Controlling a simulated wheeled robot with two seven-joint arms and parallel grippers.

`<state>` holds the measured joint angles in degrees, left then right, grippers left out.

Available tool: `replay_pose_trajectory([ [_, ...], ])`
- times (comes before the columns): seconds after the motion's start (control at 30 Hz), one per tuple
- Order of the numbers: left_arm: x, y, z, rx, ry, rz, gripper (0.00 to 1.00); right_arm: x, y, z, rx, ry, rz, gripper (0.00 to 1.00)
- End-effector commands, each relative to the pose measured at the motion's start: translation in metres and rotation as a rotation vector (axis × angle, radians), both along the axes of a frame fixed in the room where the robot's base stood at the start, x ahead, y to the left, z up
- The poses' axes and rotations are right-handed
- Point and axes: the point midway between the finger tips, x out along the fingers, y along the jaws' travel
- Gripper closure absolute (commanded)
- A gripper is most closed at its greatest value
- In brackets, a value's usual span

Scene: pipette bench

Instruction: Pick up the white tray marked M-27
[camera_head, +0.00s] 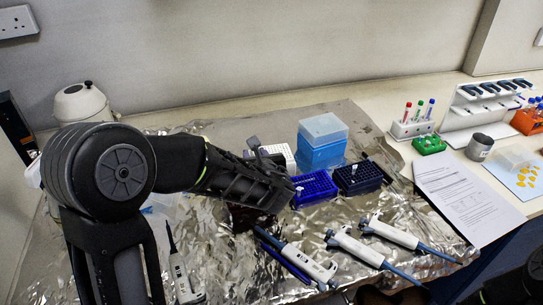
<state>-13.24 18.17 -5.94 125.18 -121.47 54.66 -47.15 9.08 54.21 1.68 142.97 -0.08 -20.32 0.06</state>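A white tray-like rack (281,151) stands on the foil-covered bench, behind my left gripper and left of the blue tip boxes. It is partly hidden by that gripper, and I cannot read any marking on it. My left gripper (276,168) reaches in from the left, over the bench in front of the white rack. The gripper's dark parts overlap the rack in the picture, and I cannot tell whether they touch it or how far apart the fingers are. My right gripper is not clearly in view; only dark arm parts show at the bottom right.
A light blue box (322,145), a dark blue rack (314,188) and a black rack (359,178) stand right of the gripper. Several pipettes lie in front on the foil (225,262). A paper sheet (466,200) and a tube rack (412,128) are further right.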

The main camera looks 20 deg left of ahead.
Motion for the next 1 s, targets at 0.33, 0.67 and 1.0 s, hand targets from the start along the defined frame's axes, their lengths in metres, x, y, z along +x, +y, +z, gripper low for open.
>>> replay_pose_trajectory([
  [0.33,0.0078,0.0051,-0.0046,-0.001,0.001,-0.001,0.71,-0.0002,0.0000,0.0014,0.000,0.000,0.000,0.64],
  [0.67,0.0077,0.0049,-0.0043,0.000,0.000,-0.001,0.71,-0.0001,0.0000,0.0014,0.000,0.000,0.000,0.64],
  [1.0,0.0077,0.0049,-0.0042,0.000,0.000,-0.001,0.95,-0.0001,0.0000,0.0014,0.000,0.000,0.000,0.64],
])
